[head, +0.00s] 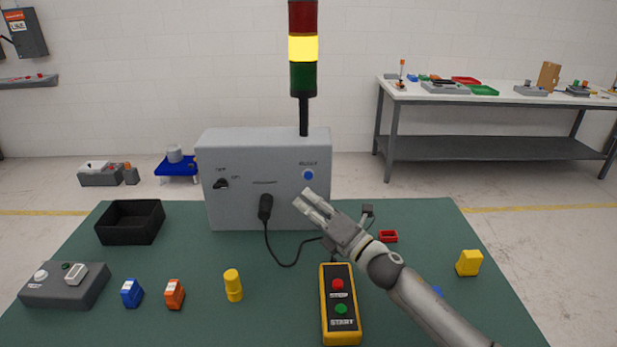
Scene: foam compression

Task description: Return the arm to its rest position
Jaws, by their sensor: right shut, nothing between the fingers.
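My right arm comes in from the lower right over the green table. Its gripper (309,200) is shut and empty. In the picture, its fingertips lie over the front face of the grey control box (235,205), below the blue button (308,175) and right of the black plug (265,207). I cannot tell whether they touch the box. My left gripper is not in view.
A yellow pendant (325,310) with red and green buttons lies below my right wrist. A black bin (130,222), blue block (131,293), orange block (175,294), yellow cylinder (233,286) and yellow block (468,263) stand on the table (430,225). The signal tower (303,48) glows yellow.

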